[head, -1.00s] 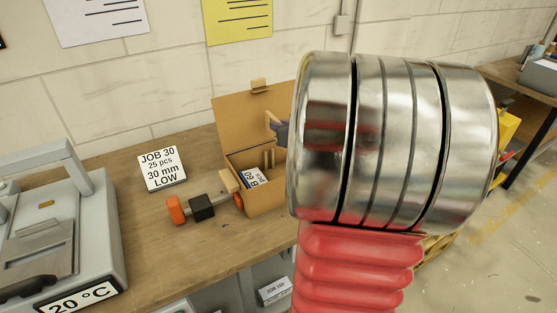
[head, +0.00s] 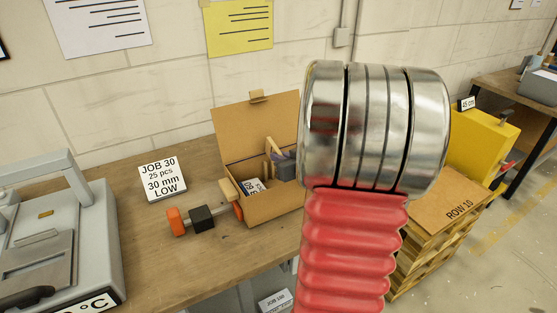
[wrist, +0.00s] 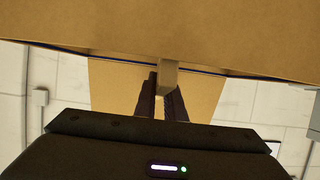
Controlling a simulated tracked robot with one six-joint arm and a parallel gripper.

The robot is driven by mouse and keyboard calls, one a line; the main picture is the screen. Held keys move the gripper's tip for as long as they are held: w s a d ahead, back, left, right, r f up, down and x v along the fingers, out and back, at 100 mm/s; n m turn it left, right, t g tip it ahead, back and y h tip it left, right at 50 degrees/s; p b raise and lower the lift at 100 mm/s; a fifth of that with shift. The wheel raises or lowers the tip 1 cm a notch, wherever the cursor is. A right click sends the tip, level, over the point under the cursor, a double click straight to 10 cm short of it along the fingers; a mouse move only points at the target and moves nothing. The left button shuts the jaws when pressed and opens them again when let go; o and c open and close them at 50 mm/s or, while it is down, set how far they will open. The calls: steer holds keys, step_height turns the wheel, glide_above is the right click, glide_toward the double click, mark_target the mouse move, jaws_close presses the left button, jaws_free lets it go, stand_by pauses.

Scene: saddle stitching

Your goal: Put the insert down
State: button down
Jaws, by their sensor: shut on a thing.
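The insert (wrist: 168,77) shows in the wrist view as a tan block between my two dark fingertips. My gripper (wrist: 163,92) is shut on it. A broad tan surface lies beyond it; I cannot tell whether it is part of the insert. In the head view my gripper (head: 281,158) is a small dark shape at the right side of the open cardboard box (head: 275,209), with a tan piece beside it. My silver and red arm hides the box's right end. Whether the insert touches the box is hidden.
White-and-blue packs (head: 252,187) lie in the box. A job sign (head: 163,178) and a grey machine (head: 55,235) stand left. Some bench (head: 200,250) is bare.

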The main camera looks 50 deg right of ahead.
steer(key=c, duration=2.3)
jaws_free()
steer(key=shift+s+f, duration=0.15)
steer(key=shift+f, duration=0.35)
steer(key=o, duration=0.5)
steer(key=shift+r, duration=0.25)
steer(key=shift+v, duration=5.95)
steer(key=shift+r, duration=0.1)
